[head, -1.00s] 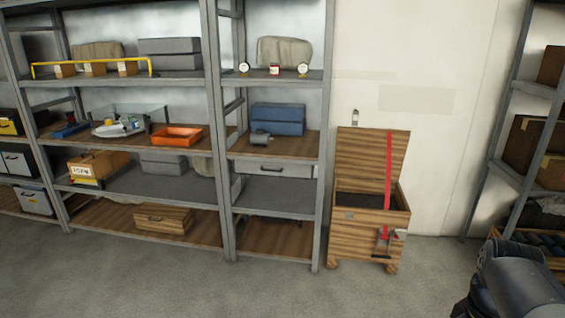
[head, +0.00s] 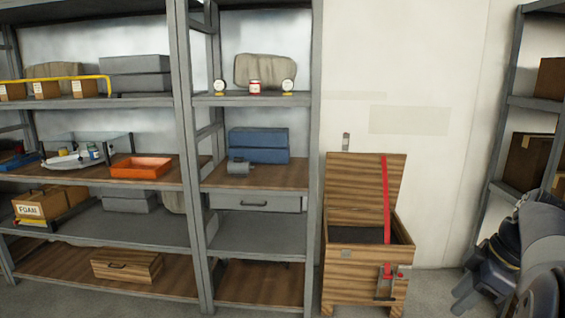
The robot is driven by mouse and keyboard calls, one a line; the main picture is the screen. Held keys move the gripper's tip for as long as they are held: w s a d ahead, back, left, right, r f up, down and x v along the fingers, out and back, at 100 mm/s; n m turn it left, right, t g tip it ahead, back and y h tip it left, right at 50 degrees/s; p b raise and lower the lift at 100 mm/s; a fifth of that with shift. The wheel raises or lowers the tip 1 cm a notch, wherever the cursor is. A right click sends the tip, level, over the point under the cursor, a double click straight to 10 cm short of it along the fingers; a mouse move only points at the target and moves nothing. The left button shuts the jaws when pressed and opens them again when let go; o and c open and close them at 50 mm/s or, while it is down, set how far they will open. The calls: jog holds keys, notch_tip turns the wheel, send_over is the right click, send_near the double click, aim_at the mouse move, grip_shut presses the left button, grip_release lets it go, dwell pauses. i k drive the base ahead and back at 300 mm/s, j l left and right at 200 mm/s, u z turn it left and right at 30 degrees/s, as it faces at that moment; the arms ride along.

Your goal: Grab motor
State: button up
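A small grey cylindrical thing that looks like the motor (head: 238,167) lies on the wooden middle shelf (head: 275,178) of the narrow shelving bay. It sits in front of two stacked blue boxes (head: 258,146), near the bay's left side. My arm shows in part at the lower right edge, well apart from the shelf. My gripper cannot be made out in the head view.
A wooden chest (head: 366,272) with a raised lid and a red strap stands right of the bay. A grey upright (head: 314,160) bounds the bay on the right. A drawer (head: 254,202) hangs under the motor's shelf. An orange tray (head: 141,167) lies on the left bay.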

aim_at(238, 168)
jog(key=i+j+u, duration=0.15)
jog(key=i, duration=0.35)
jog(key=i+u, duration=0.15)
jog(key=i, duration=0.4)
jog(key=i+u, duration=0.15)
jog(key=i, duration=0.35)
jog(key=i+l+u, duration=0.1)
jog(key=i, duration=0.45)
jog(key=i+l+u, duration=0.15)
jog(key=i, duration=0.35)
jog(key=i+l+u, duration=0.15)
jog(key=i, duration=0.4)
